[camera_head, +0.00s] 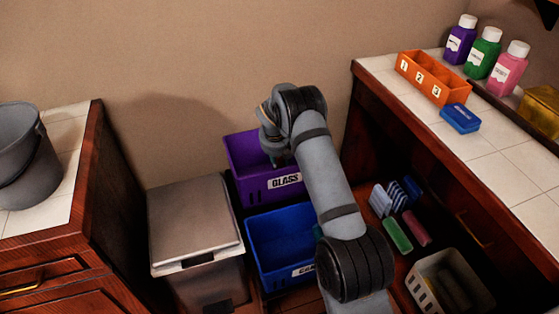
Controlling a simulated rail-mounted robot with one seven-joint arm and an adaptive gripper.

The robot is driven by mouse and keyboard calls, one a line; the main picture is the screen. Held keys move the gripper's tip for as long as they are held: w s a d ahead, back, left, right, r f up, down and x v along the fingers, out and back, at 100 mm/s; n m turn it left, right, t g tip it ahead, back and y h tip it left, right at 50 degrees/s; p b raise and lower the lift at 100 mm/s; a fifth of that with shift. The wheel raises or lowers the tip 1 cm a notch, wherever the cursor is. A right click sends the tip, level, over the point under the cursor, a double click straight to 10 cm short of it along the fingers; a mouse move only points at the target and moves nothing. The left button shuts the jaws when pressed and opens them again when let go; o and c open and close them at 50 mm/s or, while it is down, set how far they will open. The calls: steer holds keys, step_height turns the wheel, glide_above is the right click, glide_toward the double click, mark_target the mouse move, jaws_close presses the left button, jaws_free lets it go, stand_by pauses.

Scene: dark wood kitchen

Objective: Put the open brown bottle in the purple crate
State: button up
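The purple crate (244,154), labelled GLASS, stands on the floor against the back wall. My arm reaches over it from the front right, and my gripper (274,154) points down at the crate's opening. The wrist and arm hide much of the gripper and the crate's right side. A small dark greenish bit shows at the gripper's tip, too small to identify. I cannot tell whether the fingers are open or shut. No brown bottle can be made out in this view.
A blue crate (258,238) stands in front of the purple one. A lidded grey bin (195,222) is to the left. A grey bucket (25,155) stands on the left counter. The right counter holds an orange box (405,77) and several bottles; a beige basket (420,290) sits lower right.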

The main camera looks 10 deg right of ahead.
steer(key=shift+o, duration=0.7)
steer(key=shift+r, duration=0.2)
steer(key=p+v, duration=0.2)
steer(key=v, duration=1)
steer(key=shift+s+f, duration=0.1)
